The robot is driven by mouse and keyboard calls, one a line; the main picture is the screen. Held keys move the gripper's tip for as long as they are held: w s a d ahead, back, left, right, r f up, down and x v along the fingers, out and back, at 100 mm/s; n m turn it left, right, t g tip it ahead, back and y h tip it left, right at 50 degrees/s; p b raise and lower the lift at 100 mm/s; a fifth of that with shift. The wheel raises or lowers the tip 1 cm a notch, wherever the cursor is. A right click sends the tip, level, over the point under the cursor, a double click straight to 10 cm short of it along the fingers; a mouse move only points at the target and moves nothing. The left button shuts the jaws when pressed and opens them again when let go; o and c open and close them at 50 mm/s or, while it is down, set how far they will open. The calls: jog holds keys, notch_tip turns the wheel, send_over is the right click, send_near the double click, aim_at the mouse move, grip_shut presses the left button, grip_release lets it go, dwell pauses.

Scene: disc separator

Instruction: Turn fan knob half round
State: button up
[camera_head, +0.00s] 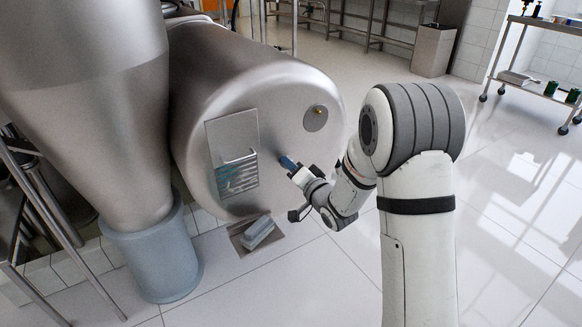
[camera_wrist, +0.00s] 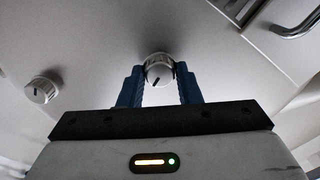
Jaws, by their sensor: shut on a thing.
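A round silver knob (camera_wrist: 158,70) with a dark pointer mark sits on the pale metal face in the wrist view. My gripper (camera_wrist: 159,78) has its two blue fingers shut on this knob, one on each side. The pointer mark slants toward the lower left. A second, similar knob (camera_wrist: 41,91) is to the left, apart from my fingers. I see no label telling which is the fan knob. In the head view my gripper (camera_head: 284,161) reaches the front face of the large steel drum (camera_head: 285,95); the held knob is hidden there.
A louvred panel (camera_head: 232,136) is left of my gripper on the drum face, and a round brass-centred fitting (camera_head: 316,112) is above. A bar handle (camera_wrist: 300,24) is at the wrist view's upper right. A grey block (camera_head: 258,233) lies below.

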jog(key=shift+s+a+f, duration=0.1)
jog(key=shift+f, duration=0.15)
jog(key=o, duration=0.7)
jog(key=shift+o, duration=1.3)
jog(key=shift+r, duration=0.2)
jog(key=p+v, duration=0.2)
jog(key=v, duration=0.5)
jog(key=shift+s+d, duration=0.25)
jog(key=shift+d, duration=0.05)
